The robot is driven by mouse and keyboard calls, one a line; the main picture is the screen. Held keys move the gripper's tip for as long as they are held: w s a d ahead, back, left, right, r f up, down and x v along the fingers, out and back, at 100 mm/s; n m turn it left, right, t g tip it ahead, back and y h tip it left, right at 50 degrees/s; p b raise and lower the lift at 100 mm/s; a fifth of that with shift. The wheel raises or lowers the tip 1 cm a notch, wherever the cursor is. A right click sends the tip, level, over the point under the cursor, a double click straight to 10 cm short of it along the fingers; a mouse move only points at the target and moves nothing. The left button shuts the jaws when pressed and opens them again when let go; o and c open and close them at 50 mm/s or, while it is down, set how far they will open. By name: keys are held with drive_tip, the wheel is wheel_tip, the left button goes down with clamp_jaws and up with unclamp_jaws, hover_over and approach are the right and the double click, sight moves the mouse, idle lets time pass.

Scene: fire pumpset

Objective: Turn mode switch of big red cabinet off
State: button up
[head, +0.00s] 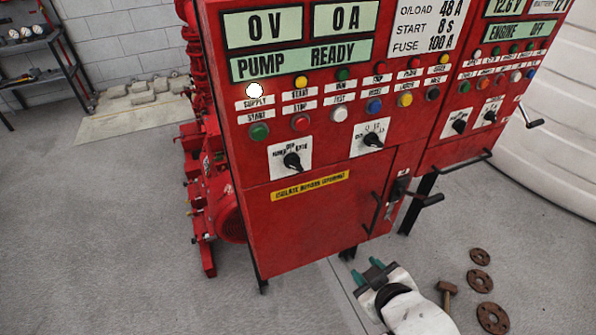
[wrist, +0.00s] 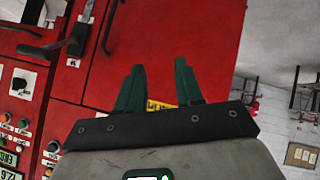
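The big red cabinet (head: 300,222) stands at the centre of the head view, with displays and rows of coloured buttons. Two black rotary switches sit on white plates below the buttons: a left switch (head: 292,160), whose plate seems to read HAND, OFF, AUTO, and a right switch (head: 372,139). Which position each points to is too small to tell.
A second red panel (head: 500,75) with its own switches adjoins on the right. A hammer (head: 447,294) and rusty flanges (head: 479,281) lie on the floor at right. The floor at left is clear. A white tank (head: 555,120) stands behind.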

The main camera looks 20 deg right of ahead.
drive_tip(key=w+a+r+n+t, duration=0.3)
drive_tip(key=w+a+r+t, duration=0.15)
drive_tip(key=r, duration=0.35)
drive_tip(key=n+t+y, duration=0.2)
drive_tip(key=n+t, duration=0.1)
drive_tip(key=t, duration=0.1)
approach(295, 168)
drive_tip(key=w+p, duration=0.2)
drive_tip(key=w, duration=0.6)
drive_tip(key=shift+w+r, duration=0.1)
drive_tip(key=shift+r, duration=0.05)
drive_tip(key=shift+c, duration=0.5)
clamp_jaws()
